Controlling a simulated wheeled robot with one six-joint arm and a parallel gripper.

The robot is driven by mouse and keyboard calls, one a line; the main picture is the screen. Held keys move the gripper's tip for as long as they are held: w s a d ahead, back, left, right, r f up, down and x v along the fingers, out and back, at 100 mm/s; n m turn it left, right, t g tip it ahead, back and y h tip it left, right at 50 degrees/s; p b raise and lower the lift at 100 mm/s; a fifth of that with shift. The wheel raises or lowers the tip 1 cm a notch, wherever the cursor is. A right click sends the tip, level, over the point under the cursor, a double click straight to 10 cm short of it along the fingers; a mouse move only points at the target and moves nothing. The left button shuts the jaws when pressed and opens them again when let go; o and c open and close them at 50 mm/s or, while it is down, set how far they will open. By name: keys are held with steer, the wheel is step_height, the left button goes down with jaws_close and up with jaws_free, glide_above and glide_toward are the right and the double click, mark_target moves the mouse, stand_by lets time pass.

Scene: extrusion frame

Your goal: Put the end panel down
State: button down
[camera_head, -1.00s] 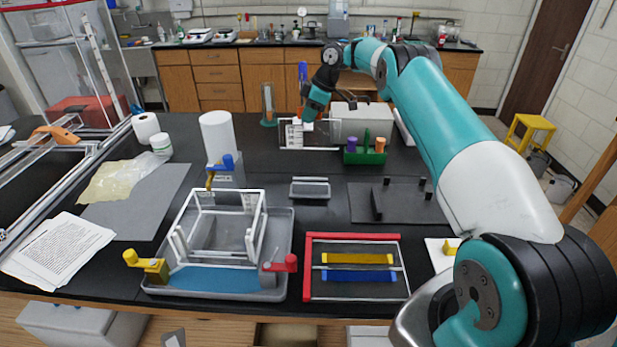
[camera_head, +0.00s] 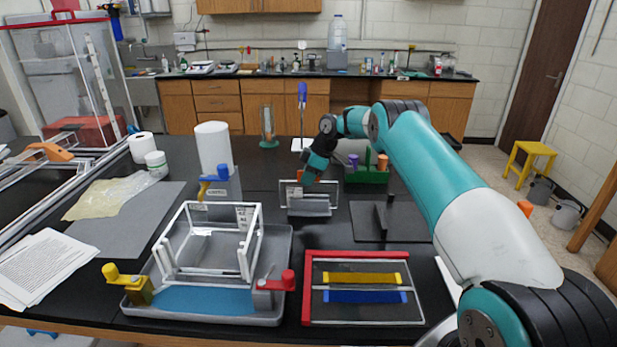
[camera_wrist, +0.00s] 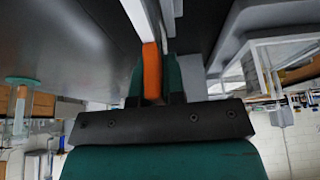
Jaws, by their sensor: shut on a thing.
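The end panel (camera_head: 281,192), a thin white-edged rectangular frame, hangs upright from my gripper (camera_head: 305,183). In the wrist view my gripper (camera_wrist: 152,72) is shut on a white bar of the panel (camera_wrist: 142,16), with an orange pad against it. In the head view the panel overlaps a small grey tray or holder (camera_head: 310,208). I cannot tell whether its lower edge touches the holder. The white open frame (camera_head: 210,207) sits in the large grey tray (camera_head: 270,312) at the front left, apart from the panel.
A red-and-white frame with yellow and blue bars (camera_head: 308,290) lies at the front. A dark plate with an upright piece (camera_head: 365,232) lies right of the panel. A green holder (camera_head: 366,175) stands behind. A paper roll (camera_head: 213,148) stands at the left.

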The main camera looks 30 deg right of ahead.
steer(key=shift+f, duration=0.2)
steer(key=c, duration=1.2)
jaws_free()
steer(key=shift+r, duration=0.15)
